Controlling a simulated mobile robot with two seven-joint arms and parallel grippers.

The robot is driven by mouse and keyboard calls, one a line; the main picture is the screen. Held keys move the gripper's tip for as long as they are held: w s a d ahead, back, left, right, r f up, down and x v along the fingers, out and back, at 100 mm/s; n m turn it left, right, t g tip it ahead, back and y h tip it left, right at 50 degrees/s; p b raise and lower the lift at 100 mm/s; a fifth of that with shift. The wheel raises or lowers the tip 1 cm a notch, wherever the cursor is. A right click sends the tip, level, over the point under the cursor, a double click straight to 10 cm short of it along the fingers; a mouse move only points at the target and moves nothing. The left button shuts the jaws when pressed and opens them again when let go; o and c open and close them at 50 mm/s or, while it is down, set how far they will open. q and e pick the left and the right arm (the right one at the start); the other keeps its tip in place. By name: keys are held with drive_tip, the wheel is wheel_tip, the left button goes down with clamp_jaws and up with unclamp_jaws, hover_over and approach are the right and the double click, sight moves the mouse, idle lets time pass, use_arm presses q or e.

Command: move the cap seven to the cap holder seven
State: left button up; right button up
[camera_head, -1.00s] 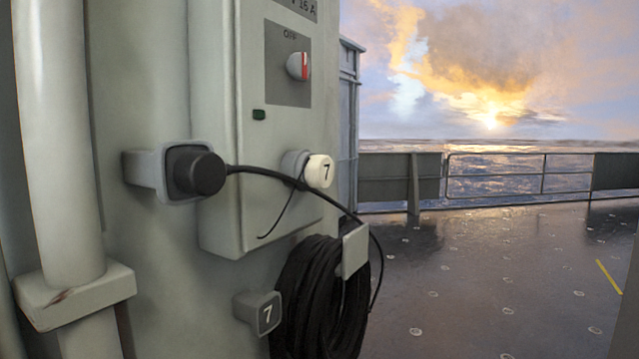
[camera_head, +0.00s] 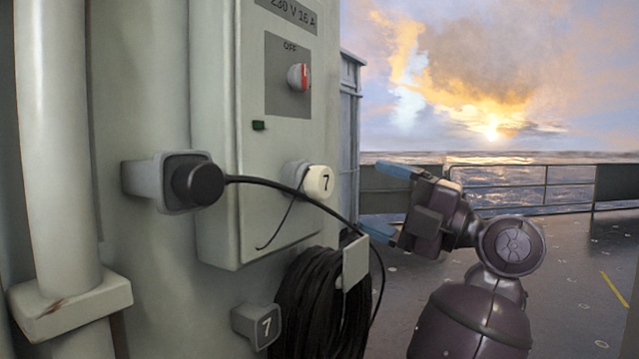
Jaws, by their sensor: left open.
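Cap seven (camera_head: 319,181), a white round cap marked 7, sits on the socket at the front of the grey switch box. A thin dark cord hangs from it. Cap holder seven (camera_head: 258,326), a small grey block marked 7, is fixed to the wall lower left of the cap; nothing shows on it. My left gripper (camera_head: 372,198) has blue fingers spread one above the other, pointing left. It is open and empty, to the right of the cap in the picture and apart from it. My right gripper is not in view.
A black plug (camera_head: 198,184) sits in a grey holder left of the box, its cable crossing in front of the box. A coiled black cable (camera_head: 312,312) hangs below on a hook plate (camera_head: 355,263). The red-and-white switch (camera_head: 298,77) reads OFF. Open deck lies right.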

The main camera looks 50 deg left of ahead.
sight(327, 183)
use_arm(q)
drive_tip(key=shift+s+d+r+m+t+h, duration=0.15)
drive_tip(key=shift+r+m+t+h, duration=0.45)
drive_tip(key=shift+r+t+h, duration=0.5)
drive_tip(key=shift+f, duration=0.25)
drive_tip(key=x, duration=0.4)
drive_tip(key=shift+f+b, duration=0.15)
drive_tip(key=shift+b, duration=0.2)
drive_tip(key=p+x, duration=0.1)
drive_tip(key=x, duration=0.2)
drive_tip(key=shift+s, duration=0.1)
drive_tip(key=shift+s+a+r, duration=0.15)
drive_tip(key=shift+a+r, duration=0.1)
drive_tip(key=shift+a, duration=0.15)
drive_tip(key=shift+a+f, duration=0.1)
drive_tip(key=shift+a, duration=0.3)
drive_tip(key=shift+s+a, duration=0.1)
drive_tip(key=shift+a, duration=0.05)
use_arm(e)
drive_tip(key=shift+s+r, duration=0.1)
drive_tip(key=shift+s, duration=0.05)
